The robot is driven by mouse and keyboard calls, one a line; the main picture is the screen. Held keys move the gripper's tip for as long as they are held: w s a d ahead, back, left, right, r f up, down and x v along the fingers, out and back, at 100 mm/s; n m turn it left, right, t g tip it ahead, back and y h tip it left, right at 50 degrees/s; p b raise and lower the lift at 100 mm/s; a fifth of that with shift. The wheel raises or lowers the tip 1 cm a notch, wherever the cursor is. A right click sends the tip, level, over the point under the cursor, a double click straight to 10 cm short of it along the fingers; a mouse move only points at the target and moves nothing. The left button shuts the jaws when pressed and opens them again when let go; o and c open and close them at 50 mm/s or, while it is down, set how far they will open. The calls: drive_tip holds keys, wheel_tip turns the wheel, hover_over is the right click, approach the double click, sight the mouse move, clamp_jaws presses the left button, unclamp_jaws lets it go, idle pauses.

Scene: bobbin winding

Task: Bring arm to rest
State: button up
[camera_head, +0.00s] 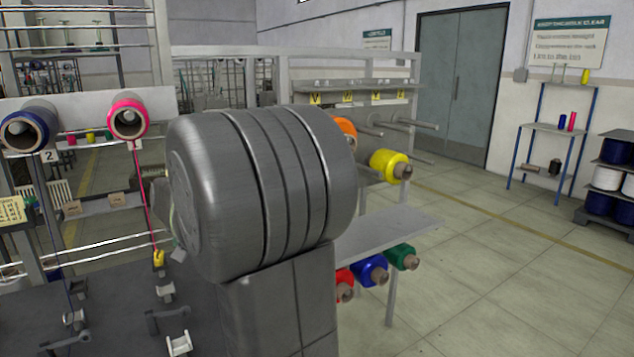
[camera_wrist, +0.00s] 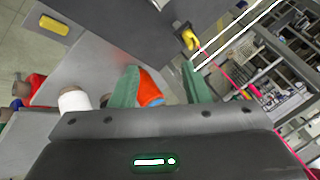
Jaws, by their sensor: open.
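My gripper (camera_wrist: 160,84) shows in the wrist view with its two green fingers apart and nothing held between them. An orange spool (camera_wrist: 149,90) shows partly behind the left finger; I cannot tell how far off it is. In the head view, my own large grey arm link fills the middle and hides much of the rack behind it. My gripper is not visible there. A pink thread runs down from the pink spool (camera_head: 128,116) to a small yellow piece (camera_head: 158,258); a yellow piece also shows in the wrist view (camera_wrist: 189,40).
A yellow spool (camera_head: 389,166) sticks out from the rack on the right, above a grey shelf (camera_head: 400,231). Blue (camera_head: 370,270) and green (camera_head: 403,257) spools hang below it. A blue spool (camera_head: 29,127) is at the left. The floor (camera_head: 500,260) at the right is clear.

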drive_tip(key=w+d+f+m+b, duration=0.1)
drive_tip(key=w+d+f, duration=0.1)
drive_tip(key=f, duration=0.4)
drive_tip(key=w+d+f+m+t+h+b, duration=0.1)
drive_tip(key=w+d+f, duration=0.1)
drive_tip(key=d+f, duration=0.3)
drive_tip(key=shift+w+f, duration=0.2)
drive_tip(key=shift+f, duration=0.15)
